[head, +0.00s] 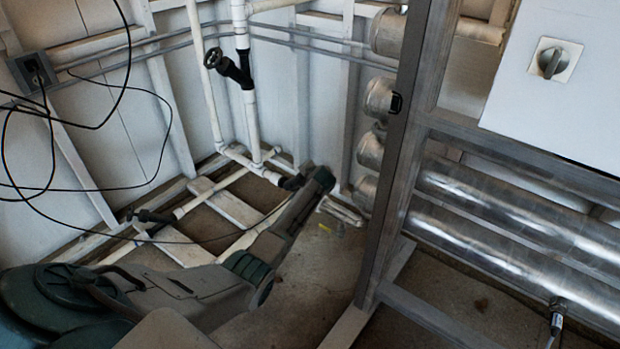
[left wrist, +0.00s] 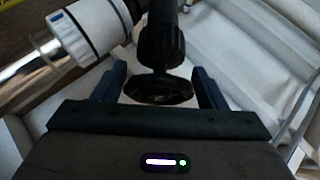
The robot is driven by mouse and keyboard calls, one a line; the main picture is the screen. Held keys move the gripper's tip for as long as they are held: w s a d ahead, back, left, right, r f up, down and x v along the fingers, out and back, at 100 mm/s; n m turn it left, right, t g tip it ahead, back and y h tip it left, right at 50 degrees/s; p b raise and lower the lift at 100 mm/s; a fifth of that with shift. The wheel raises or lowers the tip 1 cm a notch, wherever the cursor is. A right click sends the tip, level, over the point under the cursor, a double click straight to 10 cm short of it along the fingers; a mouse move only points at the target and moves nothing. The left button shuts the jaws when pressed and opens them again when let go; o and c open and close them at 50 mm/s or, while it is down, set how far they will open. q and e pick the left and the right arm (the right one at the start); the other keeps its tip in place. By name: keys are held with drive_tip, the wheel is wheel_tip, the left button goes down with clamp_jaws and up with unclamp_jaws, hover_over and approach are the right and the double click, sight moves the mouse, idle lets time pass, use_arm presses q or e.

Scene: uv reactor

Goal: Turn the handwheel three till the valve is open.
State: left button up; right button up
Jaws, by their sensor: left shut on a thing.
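A black handwheel (left wrist: 160,91) sits between the two fingers of my left gripper (left wrist: 160,84) in the left wrist view. Its dark valve body (left wrist: 161,40) rises behind it, next to a white pipe fitting. In the head view my left gripper (head: 308,184) is low by the back corner, at the end of the white pipework, and mostly hides this wheel. No number shows on it. Two more dark handwheel valves show: one high on the upright pipe (head: 213,59) and one low at the left (head: 146,215). My right gripper is out of view.
A metal frame post (head: 392,150) stands close to the right of my left gripper. Large shiny cylinders (head: 500,245) lie behind the frame at right, under a white panel with a grey knob (head: 551,62). Black cables (head: 100,187) hang at left.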

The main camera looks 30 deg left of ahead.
use_arm(q)
drive_tip(key=shift+d, duration=0.1)
idle(0.3)
drive_tip(key=o, duration=0.6)
drive_tip(key=shift+w, duration=0.1)
drive_tip(key=o, duration=0.3)
drive_tip(key=shift+o, duration=0.4)
